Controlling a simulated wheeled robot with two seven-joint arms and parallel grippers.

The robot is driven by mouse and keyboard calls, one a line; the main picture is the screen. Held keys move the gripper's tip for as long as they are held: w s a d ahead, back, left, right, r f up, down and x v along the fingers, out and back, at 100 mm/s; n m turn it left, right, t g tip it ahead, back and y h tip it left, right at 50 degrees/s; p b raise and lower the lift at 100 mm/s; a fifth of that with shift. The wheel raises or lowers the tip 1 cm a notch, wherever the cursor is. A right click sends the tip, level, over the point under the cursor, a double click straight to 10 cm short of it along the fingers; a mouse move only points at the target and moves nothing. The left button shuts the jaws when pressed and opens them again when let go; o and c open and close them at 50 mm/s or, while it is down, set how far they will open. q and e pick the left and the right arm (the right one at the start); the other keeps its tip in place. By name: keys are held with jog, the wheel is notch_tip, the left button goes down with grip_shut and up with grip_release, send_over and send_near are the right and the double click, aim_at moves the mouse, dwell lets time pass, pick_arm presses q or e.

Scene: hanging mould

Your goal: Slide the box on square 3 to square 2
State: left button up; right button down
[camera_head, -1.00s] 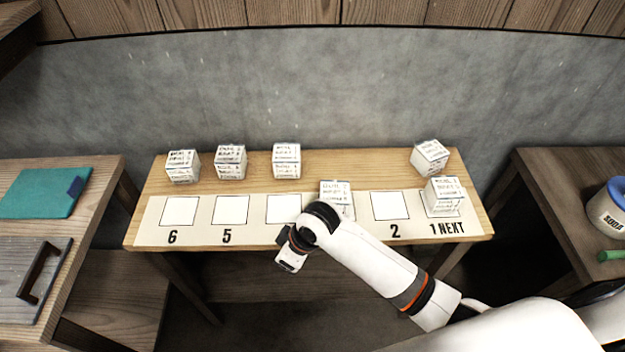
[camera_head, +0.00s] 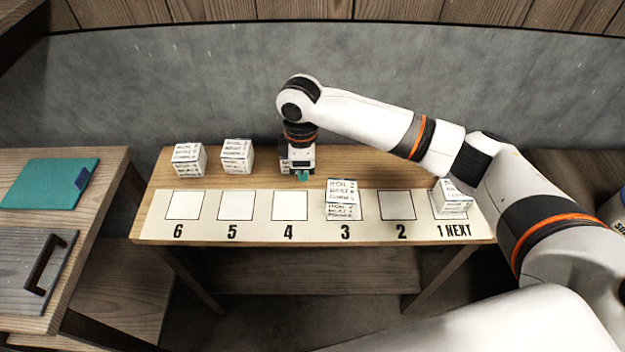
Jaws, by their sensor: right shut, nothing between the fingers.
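The white printed box (camera_head: 341,198) stands upright on square 3 of the pale numbered strip and hides most of that square. Square 2 (camera_head: 397,206), just to its right, is empty. My right gripper (camera_head: 303,177) points down over the back of the table, behind square 4 (camera_head: 289,206). It is left of and behind the box and apart from it. Its teal fingertips are shut with nothing between them. My left gripper is not in view.
Another box (camera_head: 453,196) stands on square 1. Two boxes (camera_head: 189,159) (camera_head: 237,155) stand at the back left. My right arm crosses the table's back right and hides what is there. Squares 4, 5 (camera_head: 235,206) and 6 (camera_head: 186,206) are empty.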

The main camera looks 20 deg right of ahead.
aim_at(352, 190)
notch_tip(352, 190, down, 9)
jog(key=shift+r+p, duration=0.2)
jog(key=shift+p, duration=0.3)
jog(key=d, duration=0.1)
jog(key=d+p, duration=0.1)
jog(key=d, duration=0.1)
jog(key=shift+s+f, duration=0.25)
jog(key=shift+s, duration=0.15)
jog(key=shift+s+d+f+p, duration=0.1)
jog(key=shift+s+d+p, duration=0.05)
jog(key=shift+d+p, duration=0.2)
